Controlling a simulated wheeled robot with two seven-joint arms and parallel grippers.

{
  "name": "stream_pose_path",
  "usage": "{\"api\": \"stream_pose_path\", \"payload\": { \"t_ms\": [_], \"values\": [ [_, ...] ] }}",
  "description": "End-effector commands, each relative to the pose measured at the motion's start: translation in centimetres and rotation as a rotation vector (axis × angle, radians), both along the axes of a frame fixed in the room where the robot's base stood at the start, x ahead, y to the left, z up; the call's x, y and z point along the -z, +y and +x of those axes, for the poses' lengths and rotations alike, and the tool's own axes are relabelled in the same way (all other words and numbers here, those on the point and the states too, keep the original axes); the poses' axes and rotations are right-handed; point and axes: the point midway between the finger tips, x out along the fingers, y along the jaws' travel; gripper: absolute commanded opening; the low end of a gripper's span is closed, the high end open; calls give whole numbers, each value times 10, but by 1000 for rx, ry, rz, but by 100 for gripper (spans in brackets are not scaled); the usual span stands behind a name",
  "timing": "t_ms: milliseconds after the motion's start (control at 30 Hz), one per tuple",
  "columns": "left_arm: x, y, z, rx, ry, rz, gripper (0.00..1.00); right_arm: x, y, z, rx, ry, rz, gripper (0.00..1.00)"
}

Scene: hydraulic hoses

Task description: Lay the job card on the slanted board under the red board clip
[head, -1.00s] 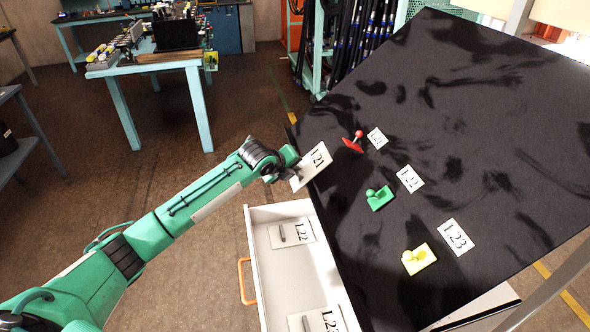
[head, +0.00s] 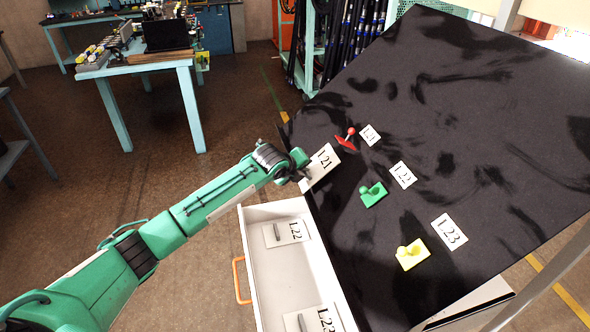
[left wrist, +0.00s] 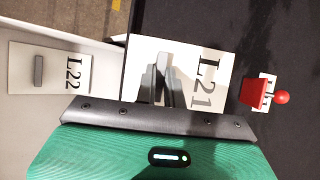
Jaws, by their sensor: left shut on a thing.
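The job card (head: 326,160), a white plate marked L21, is held at its grip tab by my left gripper (head: 306,178), which is shut on it. The card is over the left edge of the black slanted board (head: 450,110), just left of and below the red board clip (head: 346,140). In the left wrist view the card (left wrist: 212,75) lies across the board's edge, its marked end close to the red clip (left wrist: 256,95). A gap to the board's surface cannot be judged. A printed label (head: 370,135) sits beside the clip. My right gripper is not in view.
An open white drawer (head: 247,270) below the board's left edge holds cards L22 (head: 283,233) and L23 (head: 318,319). Green (head: 373,195) and yellow (head: 412,256) clips with labels sit lower on the board. A workbench (head: 135,67) stands at the back left.

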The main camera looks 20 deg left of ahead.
Motion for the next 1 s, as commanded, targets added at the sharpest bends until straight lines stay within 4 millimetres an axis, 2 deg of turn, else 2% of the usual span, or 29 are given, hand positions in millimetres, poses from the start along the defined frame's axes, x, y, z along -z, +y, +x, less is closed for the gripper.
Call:
{"api": "stream_pose_path", "payload": {
  "t_ms": [400, 933, 967, 1000],
  "values": [
    [20, -18, 13, 0, 0, 2, 0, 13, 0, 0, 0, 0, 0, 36],
    [25, -23, 15, 1, 0, 1, 0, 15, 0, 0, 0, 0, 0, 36],
    [25, -23, 15, 1, 0, 1, 16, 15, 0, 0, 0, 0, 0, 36],
    [25, -23, 15, 1, 0, 1, 24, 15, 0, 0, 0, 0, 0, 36]
  ]
}}
